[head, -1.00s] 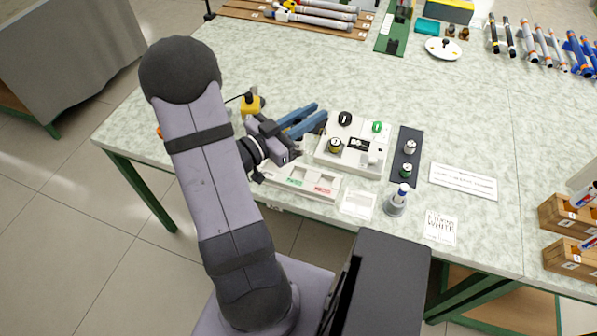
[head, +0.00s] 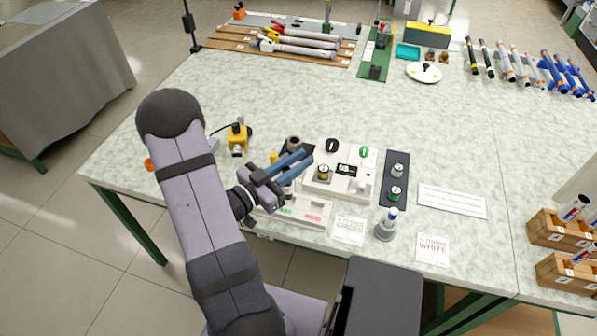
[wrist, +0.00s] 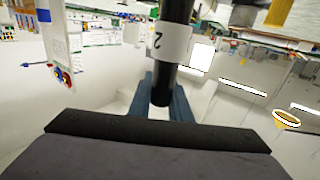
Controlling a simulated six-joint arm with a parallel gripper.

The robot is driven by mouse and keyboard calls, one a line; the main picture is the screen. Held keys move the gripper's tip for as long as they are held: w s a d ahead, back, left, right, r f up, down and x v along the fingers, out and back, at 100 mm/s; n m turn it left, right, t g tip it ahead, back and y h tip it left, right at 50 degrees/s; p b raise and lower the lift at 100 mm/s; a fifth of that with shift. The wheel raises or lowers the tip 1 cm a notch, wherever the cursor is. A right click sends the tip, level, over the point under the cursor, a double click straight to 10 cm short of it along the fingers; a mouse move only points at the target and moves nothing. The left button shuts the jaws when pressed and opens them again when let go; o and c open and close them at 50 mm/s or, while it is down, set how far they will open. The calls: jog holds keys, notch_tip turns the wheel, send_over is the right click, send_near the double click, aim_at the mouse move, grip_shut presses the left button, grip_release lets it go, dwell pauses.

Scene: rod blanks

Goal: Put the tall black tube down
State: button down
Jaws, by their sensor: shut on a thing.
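The tall black tube (wrist: 162,82) is in my gripper (wrist: 161,103), with a white label marked "2" around it. In the wrist view the blue fingers are on either side of its black end, and its other end runs out of the top of the picture. In the head view my gripper (head: 303,160) is shut at the left of the white button box (head: 347,186). A dark tube end (head: 293,142) shows just above the fingers and looks upright. I cannot tell whether its foot touches anything; the fingers hide part of it.
A white tray (head: 290,213) with green and red labels lies at the front edge. A yellow device (head: 237,138) stands to the left. A dark strip (head: 395,168) with two small cylinders and a grey holder (head: 386,228) are to the right. The table's middle is clear.

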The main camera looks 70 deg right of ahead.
jog(key=shift+f, duration=2.05)
jog(key=shift+f, duration=0.1)
jog(key=c, duration=1.6)
grip_release()
jog(key=shift+c, duration=0.2)
jog(key=shift+w+a, duration=0.15)
jog(key=shift+a, duration=0.1)
jog(key=b+v, duration=0.2)
jog(key=v, duration=0.9)
jog(key=shift+a+b, duration=0.25)
jog(key=shift+b, duration=0.1)
